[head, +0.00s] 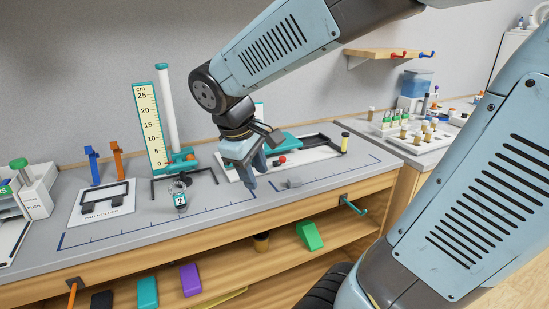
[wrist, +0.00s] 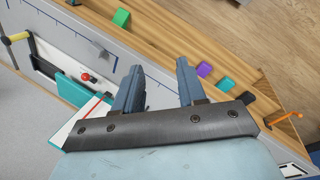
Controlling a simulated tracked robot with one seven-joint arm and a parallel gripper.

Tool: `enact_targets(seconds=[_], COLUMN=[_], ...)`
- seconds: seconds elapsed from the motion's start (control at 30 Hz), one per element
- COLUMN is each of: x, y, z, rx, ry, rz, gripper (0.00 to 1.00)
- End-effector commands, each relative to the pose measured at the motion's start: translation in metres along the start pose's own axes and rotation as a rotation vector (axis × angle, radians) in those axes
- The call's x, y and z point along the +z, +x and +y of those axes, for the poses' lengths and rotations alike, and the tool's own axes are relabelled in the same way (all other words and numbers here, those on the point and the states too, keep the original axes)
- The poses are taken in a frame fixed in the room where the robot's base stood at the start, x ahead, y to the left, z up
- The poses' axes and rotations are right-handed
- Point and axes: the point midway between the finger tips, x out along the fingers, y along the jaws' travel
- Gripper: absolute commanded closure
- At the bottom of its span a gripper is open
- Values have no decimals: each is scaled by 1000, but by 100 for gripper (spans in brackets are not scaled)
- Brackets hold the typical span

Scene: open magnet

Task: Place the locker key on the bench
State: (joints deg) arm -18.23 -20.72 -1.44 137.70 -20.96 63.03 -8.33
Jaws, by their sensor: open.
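The bench (head: 110,240) is a long grey worktop with a wooden front edge, marked with blue ruled lines. It also shows in the wrist view (wrist: 105,20). My gripper (head: 254,178) hangs above its front part, fingers pointing down. In the wrist view, my gripper (wrist: 158,72) has its two blue-grey fingers apart with nothing between them. I cannot make out a locker key in either view.
A jar labelled 2 (head: 179,197), a ruler stand (head: 150,130) and a pad holder (head: 100,207) stand left of my gripper. A teal-and-white device (head: 285,145) is behind. Coloured blocks, including a green one (head: 309,236), sit on the shelf below. An orange handle (head: 72,291) juts out front.

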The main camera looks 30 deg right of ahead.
Motion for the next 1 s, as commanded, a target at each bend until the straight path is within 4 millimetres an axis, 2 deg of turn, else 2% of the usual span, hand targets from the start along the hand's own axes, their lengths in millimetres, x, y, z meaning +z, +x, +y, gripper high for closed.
enact_targets(seconds=[0.03, 0.2, 0.5, 0.7, 1.0], x=[9, 32, 58, 63, 62], y=[-5, -21, -47, -52, -52], z=[2, 1, -2, -2, -2], rx=[-18, -82, -152, -165, -166], ry=[69, 296, 605, 669, 669], rz=[43, 188, 402, 448, 448], gripper=[60, 60, 60, 60, 57])
